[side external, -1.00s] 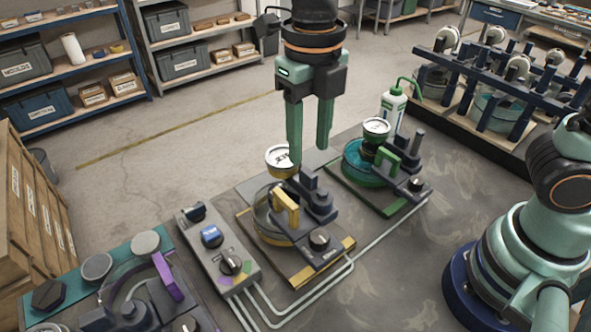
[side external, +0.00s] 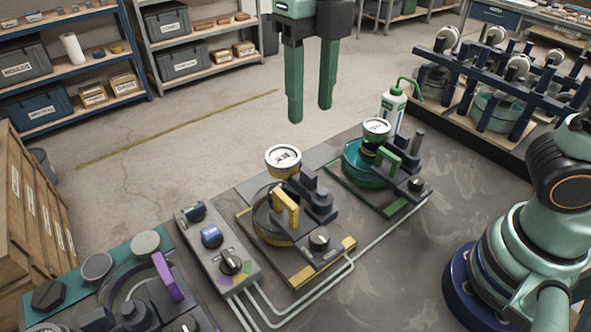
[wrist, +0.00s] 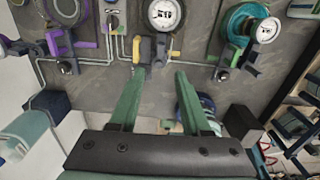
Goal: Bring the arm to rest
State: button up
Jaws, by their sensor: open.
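My gripper (side external: 311,112) hangs in the air above and behind the yellow lever unit (side external: 283,215). Its two green fingers point down, are spread apart and hold nothing. In the wrist view the gripper (wrist: 160,78) also shows an empty gap between its fingers. The yellow unit has a round white gauge (side external: 283,159) and a yellow handle. The green lever unit (side external: 388,165), with a teal ring and its own gauge, stands to the right. The purple lever (side external: 168,276) is at the lower left. The fingers touch none of these units.
A grey control box (side external: 216,245) with knobs sits left of the yellow unit, with pale pipes running along the bench. A white and green bottle (side external: 391,108) stands behind the green unit. A blue rack (side external: 500,85) is at the back right. The air around my gripper is clear.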

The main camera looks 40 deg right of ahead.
jog(key=shift+d, duration=0.1)
jog(key=d+f+n+t, duration=0.2)
jog(key=d+n, duration=0.7)
jog(key=n, duration=0.9)
jog(key=d+f+n+t, duration=0.3)
jog(key=d+n, duration=0.7)
jog(key=n, duration=0.7)
jog(key=shift+s+n+t, duration=0.3)
jog(key=shift+s+n, duration=0.1)
